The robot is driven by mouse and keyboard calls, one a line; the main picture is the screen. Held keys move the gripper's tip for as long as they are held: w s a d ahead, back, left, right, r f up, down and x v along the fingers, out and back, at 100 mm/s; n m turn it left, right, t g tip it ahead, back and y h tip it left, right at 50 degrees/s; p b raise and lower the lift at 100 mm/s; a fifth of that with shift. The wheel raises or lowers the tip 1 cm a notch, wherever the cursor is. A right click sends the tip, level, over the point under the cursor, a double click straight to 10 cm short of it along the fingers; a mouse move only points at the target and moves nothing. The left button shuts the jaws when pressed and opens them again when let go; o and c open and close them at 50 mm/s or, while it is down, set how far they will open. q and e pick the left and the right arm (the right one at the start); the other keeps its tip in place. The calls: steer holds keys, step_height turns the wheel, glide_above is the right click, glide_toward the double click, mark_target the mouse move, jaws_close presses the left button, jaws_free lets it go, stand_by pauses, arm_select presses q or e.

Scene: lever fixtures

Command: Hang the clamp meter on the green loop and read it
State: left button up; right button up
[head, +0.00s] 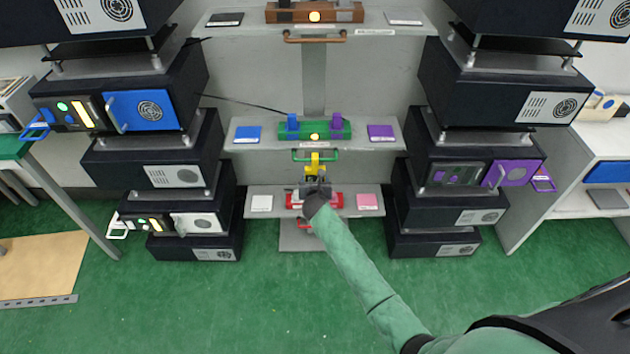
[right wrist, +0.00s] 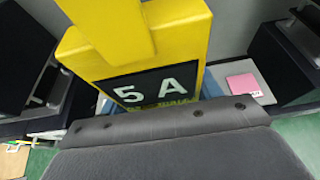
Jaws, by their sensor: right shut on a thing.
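The yellow clamp meter (head: 315,165) is upright in front of the centre fixture in the head view. Its top overlaps the green loop (head: 297,156) under the middle shelf; I cannot tell whether its jaw is around the loop. My right gripper (head: 315,188) is shut on the meter's lower body. In the right wrist view, the meter (right wrist: 188,40) fills the upper middle and its dark display reads "5 A", with a smaller partly covered line below. My right gripper (right wrist: 165,125) hides the meter's lower end. My left gripper is not in view.
The green block (head: 314,131) with blue and purple parts sits above the loop. A red fixture (head: 331,201) and a pink pad (head: 367,202) are on the lower shelf. Black equipment stacks (head: 180,160) flank the shelves. Green floor in front is clear.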

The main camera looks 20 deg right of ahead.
steer(key=o, duration=1.2)
steer(key=shift+s+a, duration=0.1)
steer(key=shift+s, duration=0.3)
steer(key=b+v, duration=0.2)
steer(key=v, duration=0.4)
steer(key=s+f+m+g+y, duration=0.2)
steer(key=s+f+m+g, duration=0.4)
steer(key=s+f+m, duration=1.25)
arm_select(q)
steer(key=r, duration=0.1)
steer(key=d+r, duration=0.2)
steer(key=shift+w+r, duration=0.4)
arm_select(e)
steer(key=s+a+f+m+g, duration=0.1)
steer(key=s+f+m, duration=0.3)
steer(key=s, duration=0.5)
steer(key=s+a+f+m+g+y, duration=0.1)
steer(key=s+f+m, duration=0.3)
steer(key=s+f, duration=0.4)
steer(key=s+a+f+m+g+y, duration=0.1)
steer(key=s+f+m+g, duration=0.2)
steer(key=s, duration=0.9)
step_height(320, 180, down, 3)
steer(key=shift+s+a+f+m+g, duration=0.2)
steer(key=shift+a+f+m+g, duration=0.1)
steer(key=shift+m, duration=0.35)
